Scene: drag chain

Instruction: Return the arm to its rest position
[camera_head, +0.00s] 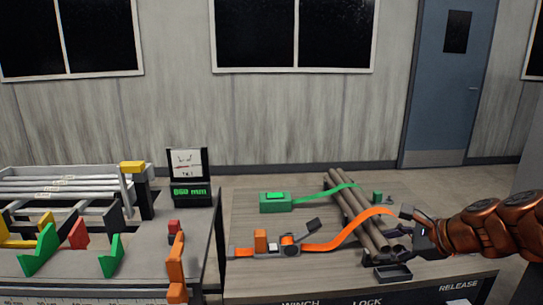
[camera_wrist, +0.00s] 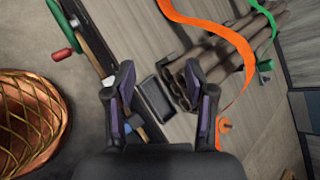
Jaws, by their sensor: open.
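My copper-coloured arm (camera_head: 490,226) reaches in from the right edge in the head view. My gripper (camera_head: 408,236) is above the right end of the bench, close to the near ends of the pipe bundle (camera_head: 350,210). In the wrist view my gripper (camera_wrist: 160,80) has its two dark fingers spread wide with nothing between the tips. The pipes (camera_wrist: 218,62) lie beyond the right finger.
A small black tray (camera_head: 393,272) lies on the bench below my gripper. An orange ratchet (camera_head: 290,241), a green box (camera_head: 275,202) and a green strap (camera_head: 325,193) are on the bench. A red handle (camera_wrist: 61,55) shows in the wrist view. Another workbench with a display (camera_head: 190,190) stands left.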

